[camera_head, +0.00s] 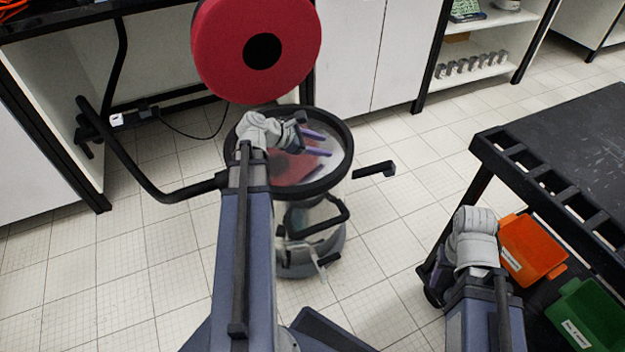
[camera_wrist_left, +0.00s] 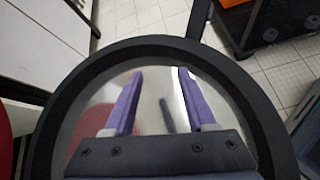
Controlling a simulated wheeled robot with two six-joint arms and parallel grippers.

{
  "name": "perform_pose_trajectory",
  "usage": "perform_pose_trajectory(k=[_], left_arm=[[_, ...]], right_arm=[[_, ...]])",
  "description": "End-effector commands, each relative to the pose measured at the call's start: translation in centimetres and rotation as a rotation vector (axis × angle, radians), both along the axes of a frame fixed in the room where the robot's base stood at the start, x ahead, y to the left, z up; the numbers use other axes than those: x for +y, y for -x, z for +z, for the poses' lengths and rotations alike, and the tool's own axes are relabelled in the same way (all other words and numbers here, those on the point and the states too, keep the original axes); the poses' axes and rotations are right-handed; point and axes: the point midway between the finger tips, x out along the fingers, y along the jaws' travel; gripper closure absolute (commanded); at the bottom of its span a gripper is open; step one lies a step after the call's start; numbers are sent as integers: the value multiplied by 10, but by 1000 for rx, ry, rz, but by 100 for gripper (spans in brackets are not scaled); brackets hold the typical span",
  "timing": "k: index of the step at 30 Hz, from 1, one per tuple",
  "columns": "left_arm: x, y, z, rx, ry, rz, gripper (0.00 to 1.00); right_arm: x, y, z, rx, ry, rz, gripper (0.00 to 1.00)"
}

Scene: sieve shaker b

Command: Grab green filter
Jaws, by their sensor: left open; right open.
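A green, box-like container (camera_head: 592,315) with a white label is at the lower right of the head view, partly cut off by the frame; it is the clearest green object near me. I cannot tell if it is the filter. My left gripper (camera_head: 322,143) is open and empty over the round black-rimmed pan (camera_head: 347,172) of the shaker. In the left wrist view its two purple fingers (camera_wrist_left: 156,88) stand apart above the shiny pan floor. My right gripper (camera_head: 437,278) is beside the black cart, mostly hidden by its own wrist, with nothing visible in it.
An orange labelled container (camera_head: 530,250) sits beside the green one at the black cart (camera_head: 560,140). A red disc (camera_head: 225,45) with a dark centre stands behind the pan. Cabinets and a shelf with small metal cups (camera_head: 470,65) line the back. Tiled floor between shaker and cart is free.

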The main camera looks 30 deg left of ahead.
Motion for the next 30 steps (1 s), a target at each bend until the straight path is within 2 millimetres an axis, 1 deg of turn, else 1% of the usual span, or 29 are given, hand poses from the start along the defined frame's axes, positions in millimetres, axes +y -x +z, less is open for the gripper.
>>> perform_pose_trajectory(k=[1, 3, 6, 10, 13, 17, 20, 25, 30], left_arm=[[19, 2, -24, -6, 48, 65, 44], [39, 5, -32, -16, 114, 144, 44], [62, 9, -39, -27, 191, 228, 44], [79, 13, -43, -38, 251, 292, 44], [84, 15, -42, -43, 272, 312, 44], [85, 14, -41, -42, 276, 316, 44], [83, 9, -45, -42, 274, 312, 44], [77, -6, -53, -42, 272, 311, 44], [76, -9, -52, -42, 273, 312, 44]], right_arm=[[0, 0, -29, 0, 0, 0, 43], [0, 0, -44, 0, 0, 0, 43], [0, 0, -60, -1, 1, 1, 43], [0, 0, -70, -1, 1, 1, 43], [0, 0, -71, -1, 1, 1, 43], [0, 0, -71, -1, 1, 1, 43], [0, 0, -74, -1, 1, 0, 43], [0, 0, -82, -1, 1, -2, 43], [0, 0, -82, -1, 1, -2, 43]])
